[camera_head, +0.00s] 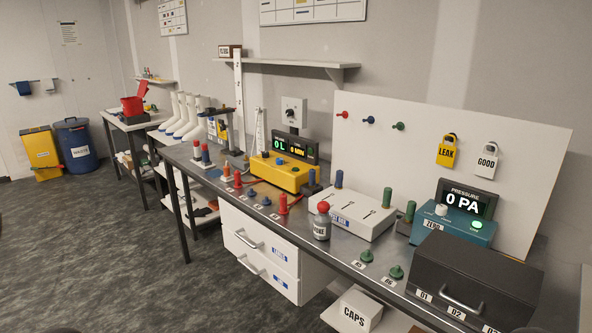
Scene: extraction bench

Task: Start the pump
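A yellow box-shaped device (277,176), likely the pump, stands mid-bench against the wall side. Small coloured knobs or buttons sit on its top, too small to tell apart. A dark display (295,147) behind it reads "0 L" in green, with a second yellow reading that looks like "0 MIN". A grey box with a dial (293,112) is on the wall above it. A teal pressure meter (452,226) at the right has a screen (466,199) reading "PRESSURE 0 PA", a white knob and a lit green button. Neither of my grippers shows.
The metal bench (330,250) runs from back left to front right. On it are a white box (352,215), a grey bottle with a red top (322,222), a dark case (470,280) and several coloured caps. LEAK (446,154) and GOOD (486,162) tags hang on a white board. Floor at left is clear.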

